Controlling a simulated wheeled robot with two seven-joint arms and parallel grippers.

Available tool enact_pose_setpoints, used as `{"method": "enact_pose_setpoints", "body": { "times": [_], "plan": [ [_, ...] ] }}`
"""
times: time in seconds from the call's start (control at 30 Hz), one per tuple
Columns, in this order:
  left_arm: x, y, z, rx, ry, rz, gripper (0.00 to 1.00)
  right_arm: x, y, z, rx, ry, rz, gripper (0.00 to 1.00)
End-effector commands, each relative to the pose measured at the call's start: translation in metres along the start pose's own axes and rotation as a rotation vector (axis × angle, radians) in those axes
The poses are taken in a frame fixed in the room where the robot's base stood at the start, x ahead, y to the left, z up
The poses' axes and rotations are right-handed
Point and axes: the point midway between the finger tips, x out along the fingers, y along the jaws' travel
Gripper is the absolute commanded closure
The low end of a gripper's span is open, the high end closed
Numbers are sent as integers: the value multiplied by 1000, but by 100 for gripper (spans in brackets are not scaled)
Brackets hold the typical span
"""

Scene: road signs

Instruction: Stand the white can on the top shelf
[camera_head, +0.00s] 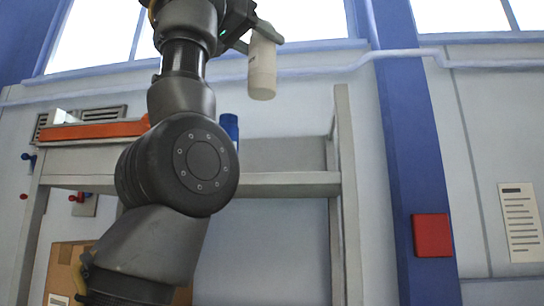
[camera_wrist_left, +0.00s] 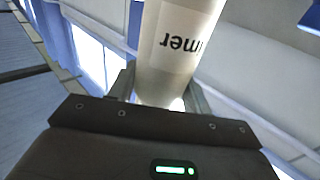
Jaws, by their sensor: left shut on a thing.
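The white can (camera_head: 262,66) is held in my left gripper (camera_head: 256,36), high in the head view and above the level of the top shelf (camera_head: 290,184). It hangs slightly tilted and touches nothing but the gripper. In the left wrist view the can (camera_wrist_left: 178,45) fills the space between the fingers, with part of a printed label showing. My left arm hides the middle-left part of the shelf. My right gripper is not in view.
A blue can (camera_head: 230,128) stands on the top shelf, partly behind my arm. An orange-red object (camera_head: 95,131) lies at the shelf's left. The shelf's right part is clear, bounded by an upright post (camera_head: 347,190). A cardboard box (camera_head: 66,268) sits below.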

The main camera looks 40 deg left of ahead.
Motion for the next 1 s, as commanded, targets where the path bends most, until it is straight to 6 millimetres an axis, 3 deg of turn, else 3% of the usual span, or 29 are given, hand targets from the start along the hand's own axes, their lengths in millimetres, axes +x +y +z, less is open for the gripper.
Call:
{"method": "enact_pose_setpoints", "body": {
  "times": [0.03,0.23,0.3,0.43,0.6,0.87,1.0],
  "plan": [
    [18,-1,7,-3,-9,7,87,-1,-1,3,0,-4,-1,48],
    [68,-21,29,-4,-12,10,87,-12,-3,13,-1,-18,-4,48],
    [82,-30,35,-4,-11,7,87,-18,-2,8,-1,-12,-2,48],
    [100,-39,64,-3,-8,6,87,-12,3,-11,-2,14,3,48],
    [117,-44,84,-2,-5,10,87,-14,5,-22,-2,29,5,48],
    [121,-48,92,-2,-6,9,87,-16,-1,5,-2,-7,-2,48],
    [125,-53,110,-2,-7,2,87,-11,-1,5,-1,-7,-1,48]
  ]
}}
